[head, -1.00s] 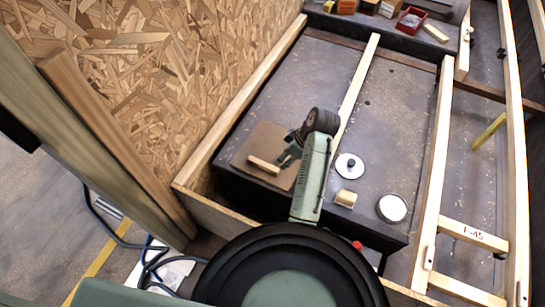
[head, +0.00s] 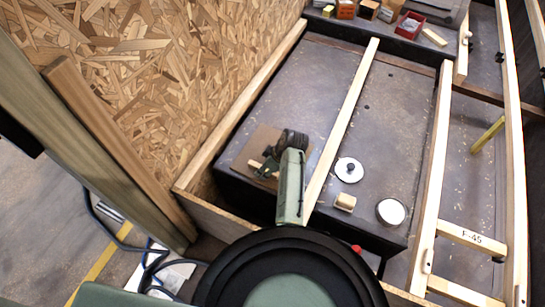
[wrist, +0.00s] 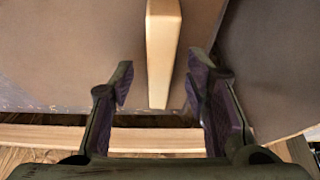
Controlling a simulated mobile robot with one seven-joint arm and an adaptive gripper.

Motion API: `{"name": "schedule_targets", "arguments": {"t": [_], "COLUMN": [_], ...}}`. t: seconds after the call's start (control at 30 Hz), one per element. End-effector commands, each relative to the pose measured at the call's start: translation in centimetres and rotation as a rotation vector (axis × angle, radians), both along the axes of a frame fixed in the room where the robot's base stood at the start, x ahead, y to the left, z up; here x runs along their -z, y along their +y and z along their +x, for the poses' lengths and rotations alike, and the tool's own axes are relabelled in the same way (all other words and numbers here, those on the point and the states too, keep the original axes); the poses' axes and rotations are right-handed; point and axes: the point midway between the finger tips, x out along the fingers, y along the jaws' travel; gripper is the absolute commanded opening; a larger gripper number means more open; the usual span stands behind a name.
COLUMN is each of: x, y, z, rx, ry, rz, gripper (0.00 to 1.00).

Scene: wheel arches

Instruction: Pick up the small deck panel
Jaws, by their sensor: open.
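The small deck panel (head: 261,138) is a flat brown square board lying on the dark deck at the left. A pale wooden bar (wrist: 162,50) stands out from it like a handle, and its left end (head: 253,164) shows in the head view. My gripper (wrist: 160,88) is open and empty over the panel. In the wrist view its two fingers stand either side of the bar's near end, apart from it. In the head view my wrist and arm hide the panel's right part and most of the bar.
A long wooden batten (head: 345,115) runs just right of my arm. A white disc with a dark knob (head: 349,169), a wooden block (head: 345,202) and a round white-topped tin (head: 390,212) stand farther right. A chipboard wall (head: 165,75) rises at the left.

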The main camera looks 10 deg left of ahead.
Motion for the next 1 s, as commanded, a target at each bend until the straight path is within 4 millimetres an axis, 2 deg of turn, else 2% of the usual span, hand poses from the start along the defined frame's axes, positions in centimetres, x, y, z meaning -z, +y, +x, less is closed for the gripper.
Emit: {"name": "schedule_targets", "arguments": {"t": [0.23, 0.87, 1.0], "x": [0.19, 0.16, 0.16], "y": [0.07, 0.05, 0.05], "z": [0.03, 0.01, 0.01], "rx": [0.0, 0.0, 0.0], "ry": [-0.001, 0.0, 0.0], "rz": [0.0, 0.0, 0.0], "gripper": [0.43, 0.01, 0.0]}}
